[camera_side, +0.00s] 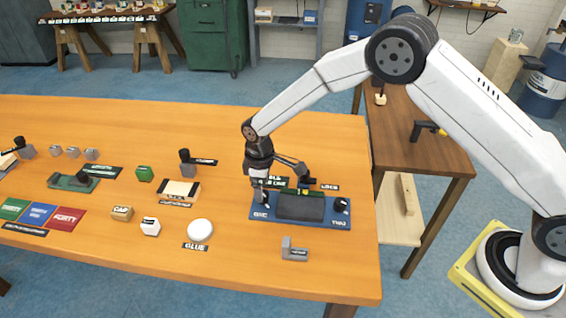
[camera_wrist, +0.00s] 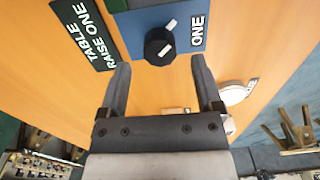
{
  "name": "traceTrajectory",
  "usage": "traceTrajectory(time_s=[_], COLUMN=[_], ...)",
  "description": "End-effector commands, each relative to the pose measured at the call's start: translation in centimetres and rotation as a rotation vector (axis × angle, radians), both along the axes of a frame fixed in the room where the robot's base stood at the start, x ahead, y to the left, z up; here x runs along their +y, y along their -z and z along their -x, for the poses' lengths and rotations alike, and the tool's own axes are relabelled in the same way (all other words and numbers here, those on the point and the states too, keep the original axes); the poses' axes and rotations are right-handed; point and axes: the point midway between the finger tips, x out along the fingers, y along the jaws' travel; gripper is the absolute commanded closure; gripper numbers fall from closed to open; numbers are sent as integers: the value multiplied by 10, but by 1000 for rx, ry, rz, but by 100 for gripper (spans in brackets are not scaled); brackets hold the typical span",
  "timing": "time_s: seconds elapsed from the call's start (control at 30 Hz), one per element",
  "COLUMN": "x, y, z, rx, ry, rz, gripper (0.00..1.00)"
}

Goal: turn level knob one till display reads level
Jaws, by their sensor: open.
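The knob (camera_wrist: 159,46) beside the word ONE is black and round with a white mark, on the blue panel (camera_wrist: 190,28). In the wrist view it lies just beyond the tips of my gripper (camera_wrist: 161,72), roughly centred between the two fingers, which are apart and empty. In the side view my gripper (camera_side: 262,188) points down over the left end of the blue panel (camera_side: 262,212) and hides most of that knob. A second black knob (camera_side: 342,204) is at the right end, by TWO. No level reading is legible.
A sign (camera_wrist: 90,35) reading TABLE RAISE ONE lies beside the panel. A small yellow part (camera_side: 305,197) stands behind the block. A grey angled piece (camera_side: 294,250) lies in front. A white disc (camera_side: 200,230) and other blocks occupy the table's left.

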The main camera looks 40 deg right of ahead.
Motion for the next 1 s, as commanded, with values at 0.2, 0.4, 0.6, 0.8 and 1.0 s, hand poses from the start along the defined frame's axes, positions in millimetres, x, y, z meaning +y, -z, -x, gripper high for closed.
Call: traceTrajectory(time_s=[0.2, 0.4, 0.6, 0.8, 1.0], x=[0, 0, 0, 0, 0], y=[24, 33, 33, 33, 33], z=[0, 0, 0, 0, 0], rx=[1, -1, -1, -1, -1], ry=[0, 0, 0, 0, 0], rz=[-1, -1, -1, -1, -1], gripper=[16, 16, 16, 55, 100])
